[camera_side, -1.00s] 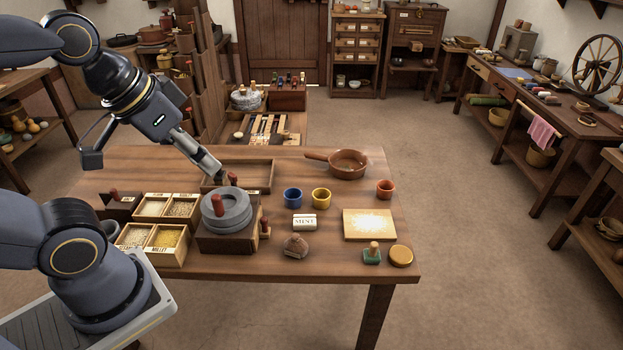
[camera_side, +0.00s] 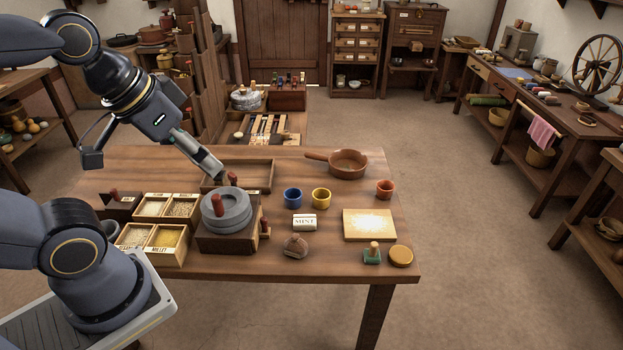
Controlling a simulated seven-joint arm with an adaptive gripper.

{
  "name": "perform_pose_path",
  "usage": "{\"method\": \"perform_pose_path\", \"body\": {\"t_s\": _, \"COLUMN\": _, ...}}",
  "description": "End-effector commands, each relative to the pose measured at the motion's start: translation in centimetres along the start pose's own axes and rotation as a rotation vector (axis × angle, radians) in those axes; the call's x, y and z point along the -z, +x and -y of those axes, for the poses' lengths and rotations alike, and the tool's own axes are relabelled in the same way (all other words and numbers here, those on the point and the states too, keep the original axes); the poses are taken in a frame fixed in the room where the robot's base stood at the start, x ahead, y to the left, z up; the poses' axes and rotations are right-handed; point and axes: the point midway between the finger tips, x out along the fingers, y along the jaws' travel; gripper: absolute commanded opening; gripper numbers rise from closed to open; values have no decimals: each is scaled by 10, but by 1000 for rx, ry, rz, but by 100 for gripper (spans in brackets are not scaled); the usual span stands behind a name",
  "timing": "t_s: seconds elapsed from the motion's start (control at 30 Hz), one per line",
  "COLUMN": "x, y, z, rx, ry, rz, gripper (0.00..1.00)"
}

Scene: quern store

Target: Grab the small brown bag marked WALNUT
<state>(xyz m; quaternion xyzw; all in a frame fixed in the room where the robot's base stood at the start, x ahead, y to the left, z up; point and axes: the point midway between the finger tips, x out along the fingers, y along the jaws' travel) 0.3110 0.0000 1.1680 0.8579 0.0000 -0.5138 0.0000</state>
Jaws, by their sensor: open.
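A small brown bag (camera_side: 295,246) sits near the front of the wooden table, right of the quern (camera_side: 228,207). It has a pale label whose writing is too small to read, so I cannot confirm WALNUT. My gripper (camera_side: 222,180) is open, pointing down at the back left of the quern, by the shallow wooden tray (camera_side: 262,165). It is well to the left of and behind the bag.
A white MINT packet (camera_side: 304,222) lies just behind the bag. A blue cup (camera_side: 292,198) and yellow cup (camera_side: 321,198) stand farther back. A floury board (camera_side: 369,225), green-based stamp (camera_side: 372,254) and round lid (camera_side: 401,256) are to the right. Grain boxes (camera_side: 163,236) stand left of the quern.

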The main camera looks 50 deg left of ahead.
Motion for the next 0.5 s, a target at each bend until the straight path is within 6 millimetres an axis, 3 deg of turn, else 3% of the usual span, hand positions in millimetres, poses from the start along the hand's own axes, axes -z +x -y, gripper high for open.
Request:
{"method": "perform_pose_path", "body": {"t_s": 0.13, "x": 0, "y": 0, "z": 0, "rx": 0, "ry": 0, "rz": 0, "gripper": 96}}
{"method": "perform_pose_path", "body": {"t_s": 0.5, "x": 0, "y": 0, "z": 0, "rx": 0, "ry": 40, "rz": -1, "gripper": 96}}
